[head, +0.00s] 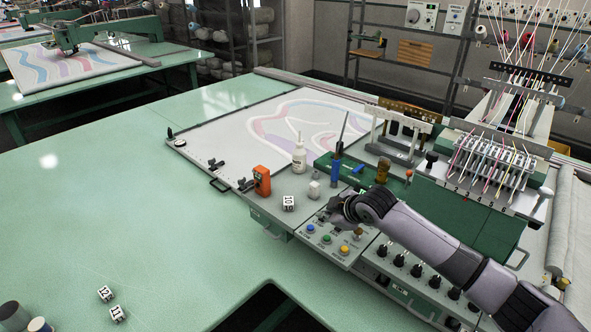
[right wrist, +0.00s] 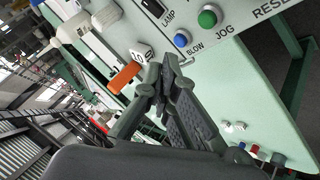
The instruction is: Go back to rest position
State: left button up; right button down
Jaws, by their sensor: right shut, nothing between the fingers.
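My right gripper (head: 326,214) is shut and empty, over the upper part of the control panel (head: 322,256) near the blue button (head: 311,228). My right arm reaches in from the lower right. In the right wrist view the closed fingertips (right wrist: 172,66) lie just below the blue button (right wrist: 181,40) marked BLOW in the picture; the green JOG button (right wrist: 208,17) is beside it. I cannot tell whether the fingers touch the panel. My left gripper is not in view.
A numbered block (head: 288,204), an orange device (head: 262,181), a white bottle (head: 299,155) and a blue-handled tool (head: 336,168) stand close by. The green table (head: 120,220) is mostly clear, with two numbered blocks (head: 105,293) at lower left.

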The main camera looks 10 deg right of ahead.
jog(key=s+a+f+m+g, duration=0.15)
jog(key=s+a+f, duration=0.35)
jog(key=s, duration=0.5)
jog(key=s+a+f+m+g, duration=0.15)
jog(key=s+a+f, duration=0.25)
jog(key=s, duration=0.5)
jog(key=s+d+f+m+g+h, duration=0.15)
jog(key=s+d+m, duration=0.3)
jog(key=s, duration=0.65)
jog(key=s+d+f+m+g+h, duration=0.15)
jog(key=s+d+m, duration=0.35)
jog(key=s, duration=0.7)
notch_tip(320, 180, down, 32)
jog(key=s+n+b, duration=0.1)
jog(key=n+b, duration=0.1)
jog(key=b, duration=0.6)
jog(key=s+d+f+b, duration=0.2)
jog(key=s+f+b, duration=0.1)
jog(key=s+f, duration=0.5)
jog(key=s+d+f+g+b, duration=0.1)
jog(key=s+f+b, duration=0.2)
jog(key=s+f, duration=0.6)
notch_tip(320, 180, down, 6)
jog(key=shift+d+f+g, duration=0.15)
jog(key=shift+d+g, duration=0.15)
jog(key=shift+d, duration=0.1)
